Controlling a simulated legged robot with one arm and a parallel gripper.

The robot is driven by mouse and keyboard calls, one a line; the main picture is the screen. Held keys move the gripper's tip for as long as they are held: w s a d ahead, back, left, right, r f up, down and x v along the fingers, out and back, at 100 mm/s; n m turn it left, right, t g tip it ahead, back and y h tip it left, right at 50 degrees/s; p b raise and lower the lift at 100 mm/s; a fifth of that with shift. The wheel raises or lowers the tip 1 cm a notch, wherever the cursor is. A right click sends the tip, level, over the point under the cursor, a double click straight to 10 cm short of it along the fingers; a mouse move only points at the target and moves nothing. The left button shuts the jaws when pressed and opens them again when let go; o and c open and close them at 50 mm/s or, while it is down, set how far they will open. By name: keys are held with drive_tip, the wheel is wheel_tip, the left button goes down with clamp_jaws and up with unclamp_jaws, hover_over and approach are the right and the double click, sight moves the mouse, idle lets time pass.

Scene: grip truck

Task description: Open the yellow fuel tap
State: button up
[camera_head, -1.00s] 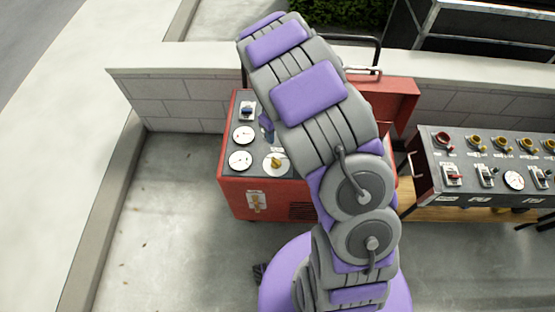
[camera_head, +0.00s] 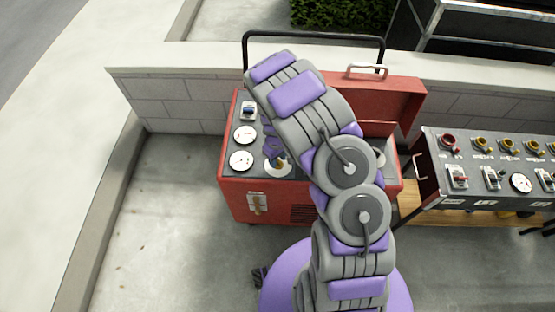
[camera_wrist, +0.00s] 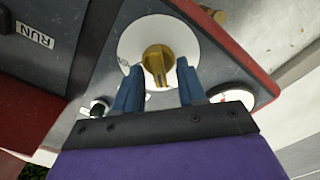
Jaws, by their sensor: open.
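The yellow fuel tap (camera_wrist: 157,62) is a yellow knob on a round white plate (camera_wrist: 135,40), upper centre in the wrist view. In the head view the white plate (camera_head: 278,171) shows on the red machine's dark panel, with the tap mostly covered by my gripper. My gripper (camera_wrist: 157,80) is open, its two blue fingers on either side of the tap's lower part in the wrist view. I see gaps between the fingers and the knob; the exact depth is unclear. In the head view my gripper (camera_head: 275,155) is over the plate, partly hidden by my arm.
The red machine (camera_head: 280,208) has gauges (camera_head: 241,160) and a switch (camera_head: 248,111) left of the tap, and an open red lid (camera_head: 370,98) behind. A second control panel (camera_head: 500,185) stands on the right. A low block wall (camera_head: 180,100) runs behind.

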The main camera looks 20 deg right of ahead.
drive_tip(key=shift+d+f, duration=0.1)
drive_tip(key=shift+f, duration=0.1)
clamp_jaws()
idle(0.3)
